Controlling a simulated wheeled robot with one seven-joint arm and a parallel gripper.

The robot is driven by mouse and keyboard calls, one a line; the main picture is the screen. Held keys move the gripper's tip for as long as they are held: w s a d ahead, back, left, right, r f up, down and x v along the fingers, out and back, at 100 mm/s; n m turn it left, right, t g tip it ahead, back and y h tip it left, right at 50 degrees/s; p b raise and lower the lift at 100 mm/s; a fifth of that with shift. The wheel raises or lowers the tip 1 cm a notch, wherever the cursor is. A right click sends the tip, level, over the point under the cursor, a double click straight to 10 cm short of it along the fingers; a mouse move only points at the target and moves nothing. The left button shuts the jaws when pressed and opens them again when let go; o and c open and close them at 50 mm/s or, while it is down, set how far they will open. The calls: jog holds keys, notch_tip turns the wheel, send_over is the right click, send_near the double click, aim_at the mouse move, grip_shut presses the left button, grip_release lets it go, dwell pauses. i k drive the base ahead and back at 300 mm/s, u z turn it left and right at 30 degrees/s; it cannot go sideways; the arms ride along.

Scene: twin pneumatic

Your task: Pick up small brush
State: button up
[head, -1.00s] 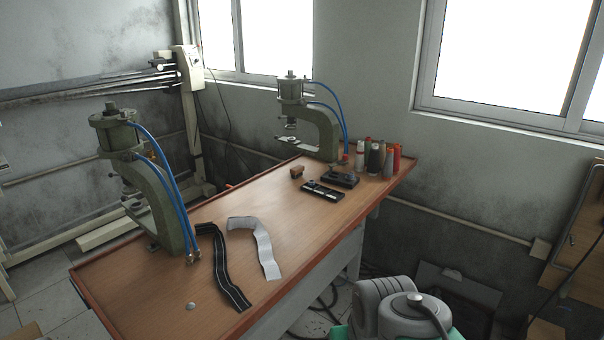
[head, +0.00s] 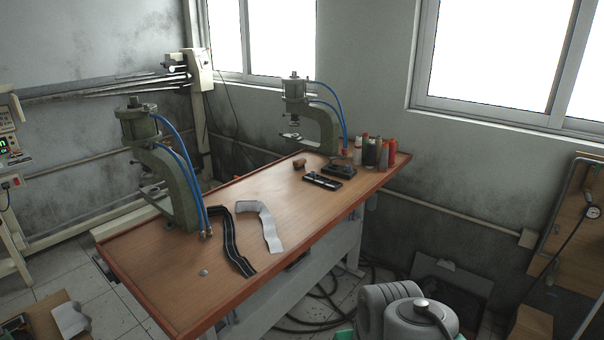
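A small brown block-like thing (head: 299,164), which looks like the small brush, lies on the far half of the wooden table (head: 215,255). It is too small to make out bristles. It sits left of a black tray-like piece (head: 323,181) and a dark block (head: 339,168), apart from both. Nothing holds it. My gripper is out of view; only grey rounded parts of my arm show at the bottom right, in front of the table and well short of the brown thing.
Two green pneumatic presses (head: 175,185) (head: 318,120) with blue hoses stand along the table's back edge. Several thread spools (head: 372,152) stand at the far right end. A black strip (head: 232,250) and a white strip (head: 268,228) lie mid-table. Cables lie on the floor below.

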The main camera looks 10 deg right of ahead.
aim_at(299, 164)
jog(key=z, duration=1.05)
jog(key=i, duration=2.3)
jog(key=u, duration=1.3)
jog(key=i, duration=0.6)
jog(key=u, duration=0.65)
